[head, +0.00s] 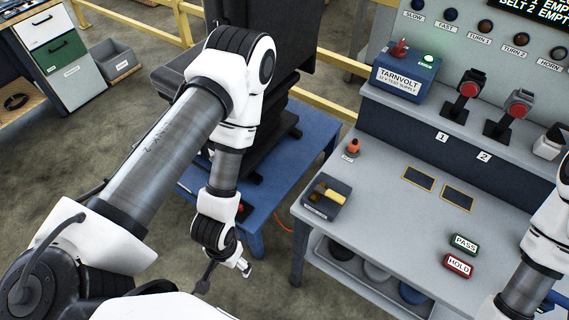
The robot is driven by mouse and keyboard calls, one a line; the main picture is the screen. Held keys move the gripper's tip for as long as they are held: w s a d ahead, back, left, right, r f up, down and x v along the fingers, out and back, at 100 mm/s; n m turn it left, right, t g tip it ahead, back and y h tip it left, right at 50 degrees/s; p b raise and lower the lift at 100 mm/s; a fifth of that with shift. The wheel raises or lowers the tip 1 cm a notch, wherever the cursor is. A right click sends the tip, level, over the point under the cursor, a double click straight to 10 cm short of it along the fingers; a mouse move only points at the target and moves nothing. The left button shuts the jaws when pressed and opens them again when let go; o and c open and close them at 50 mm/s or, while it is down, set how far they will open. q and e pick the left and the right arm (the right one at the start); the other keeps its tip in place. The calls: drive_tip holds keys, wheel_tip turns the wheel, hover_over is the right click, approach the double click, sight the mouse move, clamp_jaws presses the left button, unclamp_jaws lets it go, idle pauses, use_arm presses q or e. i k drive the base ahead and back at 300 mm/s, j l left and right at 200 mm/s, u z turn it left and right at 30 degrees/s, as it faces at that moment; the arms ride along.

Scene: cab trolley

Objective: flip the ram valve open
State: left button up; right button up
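I cannot say for certain which part is the ram valve, because the small labels are too small to read. A dark box with a yellow lever (331,196) sits on the left front of the grey bench. A small orange-topped part (353,146) stands behind it near the bench's left edge. A small red part shows on the blue trolley (312,135), partly hidden by my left wrist. My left gripper (225,279) hangs low in front of the trolley, left of the bench, fingers apart and empty. My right arm enters at the right edge; its gripper is out of view.
The grey bench (400,225) carries a PASS block (464,244) and a HOLD block (457,266). A dark seat (270,45) rests on the trolley. An orange cable lies between trolley and bench.

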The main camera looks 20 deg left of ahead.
sight(330, 194)
drive_tip(key=u, duration=0.35)
drive_tip(key=k+j+u, duration=0.15)
drive_tip(key=k+u, duration=0.35)
drive_tip(key=k+j+u, duration=0.25)
drive_tip(key=u, duration=0.25)
drive_tip(key=k+j, duration=0.05)
drive_tip(key=k, duration=0.05)
